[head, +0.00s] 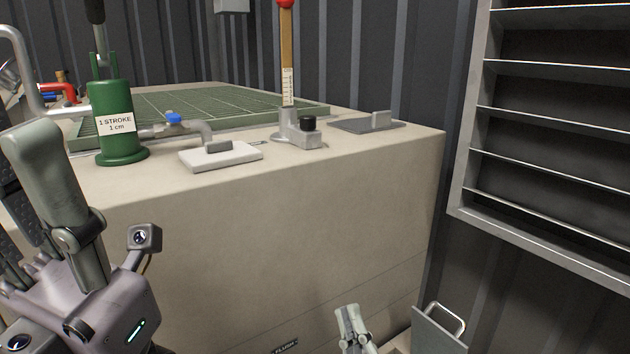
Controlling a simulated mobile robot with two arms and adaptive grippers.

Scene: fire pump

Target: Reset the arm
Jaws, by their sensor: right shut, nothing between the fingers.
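My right gripper (349,322) shows at the bottom centre, low in front of the beige cabinet (300,225). Its two pale fingers point up, close together, with nothing seen between them. My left gripper (45,170) is large and near at the left edge; a thick grey-green finger points up. Its other finger is not clear, so I cannot tell its opening. Neither gripper is seen holding anything.
On the cabinet top stand a green cylinder (116,115) labelled "1 STROKE 1 cm", a blue-handled valve (173,118), a white plate (222,157) and an upright gauge (288,70). A louvred vent (550,125) and a handled grey panel (438,328) are at the right.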

